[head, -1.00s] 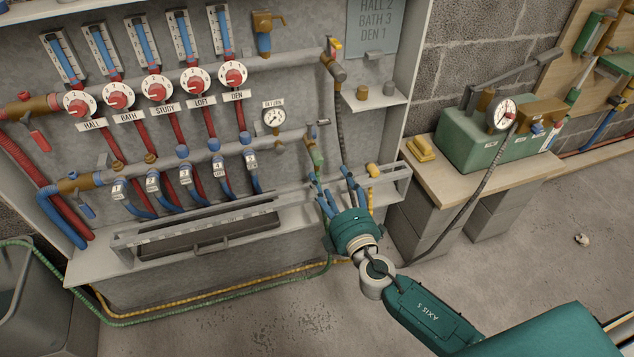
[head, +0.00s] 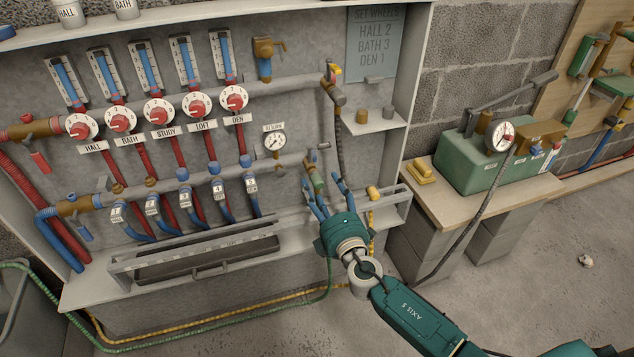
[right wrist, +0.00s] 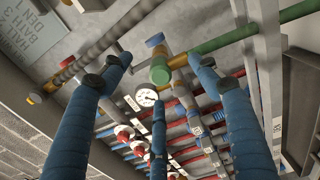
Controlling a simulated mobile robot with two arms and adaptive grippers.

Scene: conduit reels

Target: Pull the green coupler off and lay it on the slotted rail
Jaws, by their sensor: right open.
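The green coupler (head: 314,176) sits at the right end of the lower manifold pipe, just beyond my right fingertips. In the right wrist view, the green coupler (right wrist: 160,71) shows between my spread blue fingers, with a brass piece and a green length running right from it. My right gripper (head: 323,188) is open and empty; I see no clear contact with the coupler. The grey slotted rail (head: 190,250) runs along the front of the cabinet's lower shelf, and its right part passes behind my gripper. My left gripper is not in view.
A yellow coupler (head: 374,193) stands at the rail's right end, with a yellow hose hanging below. A return gauge (head: 272,141) is left of the green coupler. A dark hose (head: 341,145) hangs to its right. A green pump box (head: 470,150) stands on the right bench.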

